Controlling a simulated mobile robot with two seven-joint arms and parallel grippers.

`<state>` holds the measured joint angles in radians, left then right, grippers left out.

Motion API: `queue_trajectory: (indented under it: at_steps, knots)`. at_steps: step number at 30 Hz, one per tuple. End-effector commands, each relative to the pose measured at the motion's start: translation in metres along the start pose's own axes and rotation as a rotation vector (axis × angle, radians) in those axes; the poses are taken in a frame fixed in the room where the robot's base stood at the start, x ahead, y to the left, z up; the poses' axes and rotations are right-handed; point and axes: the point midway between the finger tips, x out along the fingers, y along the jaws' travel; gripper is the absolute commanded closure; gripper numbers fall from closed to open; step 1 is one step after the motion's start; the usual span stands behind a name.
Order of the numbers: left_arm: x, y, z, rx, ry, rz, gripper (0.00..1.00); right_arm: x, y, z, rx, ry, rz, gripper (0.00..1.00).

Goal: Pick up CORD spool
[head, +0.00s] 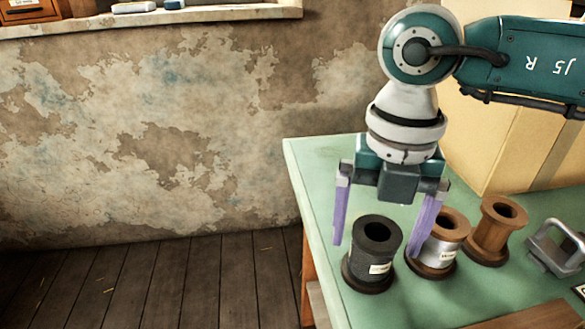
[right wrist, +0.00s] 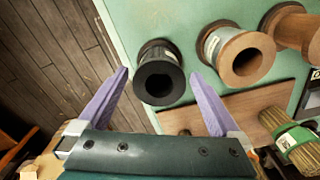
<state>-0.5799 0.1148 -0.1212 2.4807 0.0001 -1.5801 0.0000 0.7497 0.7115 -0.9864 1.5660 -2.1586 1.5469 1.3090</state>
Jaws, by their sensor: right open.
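Three spools stand upright in a row on the green table: a black one (head: 375,237), one with a silver winding and brown wooden ends (head: 450,226), and a plain brown wooden one (head: 492,232). Their small pale labels are too small to read, so I cannot tell which says CORD. My right gripper (head: 377,249) points down, open, with one purple finger on each side of the black spool. In the right wrist view the black spool (right wrist: 158,80) shows between the fingertips, with gaps on both sides. I cannot tell how far the tips reach down past its top. My left gripper is not in view.
The silver-wound spool (right wrist: 212,44) is close to my right finger. A grey metal object (head: 553,247) stands at the right of the green table (head: 310,160). A wooden board (right wrist: 245,106) and a green-banded bundle (right wrist: 292,138) lie nearby. A cardboard-coloured box (head: 490,135) stands behind.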

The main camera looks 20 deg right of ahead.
Motion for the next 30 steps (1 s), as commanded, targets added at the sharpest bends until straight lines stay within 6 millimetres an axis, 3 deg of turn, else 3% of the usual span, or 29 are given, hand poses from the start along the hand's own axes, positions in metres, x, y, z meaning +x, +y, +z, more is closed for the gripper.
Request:
queue_trajectory:
  at_steps: [3, 10, 30]
  knots:
    - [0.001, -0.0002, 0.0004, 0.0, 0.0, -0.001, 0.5, 0.01, -0.0002, -0.0005, 0.0, 0.0, -0.001, 0.0]
    - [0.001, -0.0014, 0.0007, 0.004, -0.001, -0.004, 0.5, 0.0104, 0.0, -0.0003, -0.001, 0.0, 0.0, 0.01]
    - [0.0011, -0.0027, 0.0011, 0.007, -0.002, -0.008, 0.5, 0.0099, 0.0, -0.0002, -0.001, 0.0, 0.001, 0.77]
